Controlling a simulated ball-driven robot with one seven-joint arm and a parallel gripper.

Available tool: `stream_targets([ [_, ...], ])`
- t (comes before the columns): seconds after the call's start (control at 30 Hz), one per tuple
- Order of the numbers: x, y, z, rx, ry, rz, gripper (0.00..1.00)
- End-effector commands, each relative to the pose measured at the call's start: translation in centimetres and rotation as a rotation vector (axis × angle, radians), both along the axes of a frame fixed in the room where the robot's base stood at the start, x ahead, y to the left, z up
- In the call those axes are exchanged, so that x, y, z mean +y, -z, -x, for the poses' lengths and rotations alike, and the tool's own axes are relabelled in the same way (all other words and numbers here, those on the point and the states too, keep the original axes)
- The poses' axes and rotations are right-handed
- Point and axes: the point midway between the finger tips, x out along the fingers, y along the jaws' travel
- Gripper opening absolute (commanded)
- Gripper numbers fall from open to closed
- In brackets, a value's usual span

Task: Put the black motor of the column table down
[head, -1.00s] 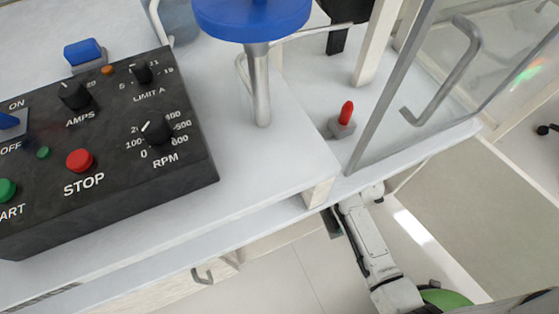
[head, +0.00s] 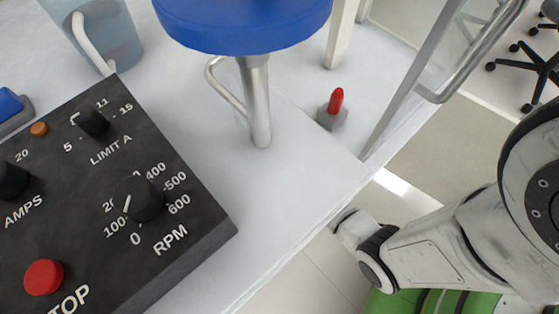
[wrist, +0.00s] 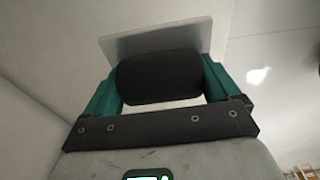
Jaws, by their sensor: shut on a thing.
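The black motor (wrist: 158,80) is a dark rounded cylinder in the wrist view, with a flat grey metal plate (wrist: 155,40) just beyond it. My gripper (wrist: 161,72) has teal fingers, one on each side of the motor, and is shut on it. In the head view my arm shows at the right, beside the white table's front edge; the motor and the fingers cannot be made out there. The white table top (head: 285,180) is in the head view; I cannot tell whether it is the column table.
A black control box (head: 110,190) with knobs and a red button is at the left. A blue disc (head: 245,22) stands on a metal post. A red-tipped peg (head: 334,108) and a clear panel with a handle (head: 480,55) are to the right.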

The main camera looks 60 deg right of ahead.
Motion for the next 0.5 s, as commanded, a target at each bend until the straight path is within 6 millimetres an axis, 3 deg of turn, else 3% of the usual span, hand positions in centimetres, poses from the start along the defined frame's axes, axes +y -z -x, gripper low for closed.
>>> stream_targets([
  [0.03,-0.3,1.0,-1.4,-0.004,-0.001,0.002,0.37],
  [0.2,-0.6,3.9,-3.7,-0.001,-0.001,0.001,0.37],
  [0.5,-0.7,5.7,-5.6,-0.001,0.000,0.000,0.37],
])
